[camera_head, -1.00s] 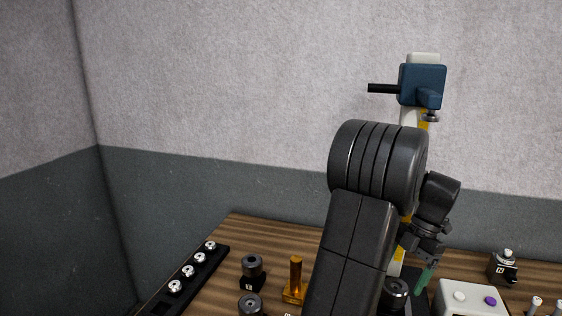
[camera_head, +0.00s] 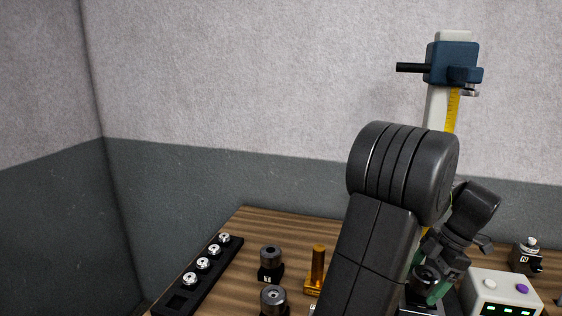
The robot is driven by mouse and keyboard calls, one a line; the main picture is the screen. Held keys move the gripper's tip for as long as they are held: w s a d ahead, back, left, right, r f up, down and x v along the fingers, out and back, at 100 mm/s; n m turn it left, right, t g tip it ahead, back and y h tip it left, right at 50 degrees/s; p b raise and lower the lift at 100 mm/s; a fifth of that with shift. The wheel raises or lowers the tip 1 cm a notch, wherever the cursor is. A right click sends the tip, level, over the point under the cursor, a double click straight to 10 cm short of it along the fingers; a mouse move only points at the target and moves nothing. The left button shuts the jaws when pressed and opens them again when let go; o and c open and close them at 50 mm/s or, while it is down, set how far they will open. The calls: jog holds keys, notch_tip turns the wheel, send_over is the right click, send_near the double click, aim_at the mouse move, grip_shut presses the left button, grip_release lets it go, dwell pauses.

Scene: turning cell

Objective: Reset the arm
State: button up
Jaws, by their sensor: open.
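My gripper (camera_head: 428,277) is at the lower right of the head view, low over the wooden table. Its two green fingers stand apart with nothing visible between them. My dark arm rises in front of it and hides part of the table. A tall gauge stand with a blue head (camera_head: 452,63) and yellow scale rises behind my arm. Its lower part is mostly hidden. My gripper is in front of this stand, and I cannot tell whether they touch.
The wooden table (camera_head: 235,265) holds a black rack (camera_head: 212,276) with silver parts at left, dark round parts (camera_head: 271,258) and a brass post (camera_head: 317,264) in the middle. A white box with buttons (camera_head: 508,292) and a small dark block (camera_head: 526,258) stand right of my gripper.

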jog(key=m+t, duration=0.1)
jog(key=m, duration=0.1)
jog(key=m+t+b, duration=0.1)
jog(key=m, duration=0.2)
jog(key=shift+m+h, duration=0.3)
jog(key=m, duration=0.2)
jog(key=m+t+h, duration=0.1)
jog(key=m, duration=0.2)
jog(key=shift+t, duration=0.3)
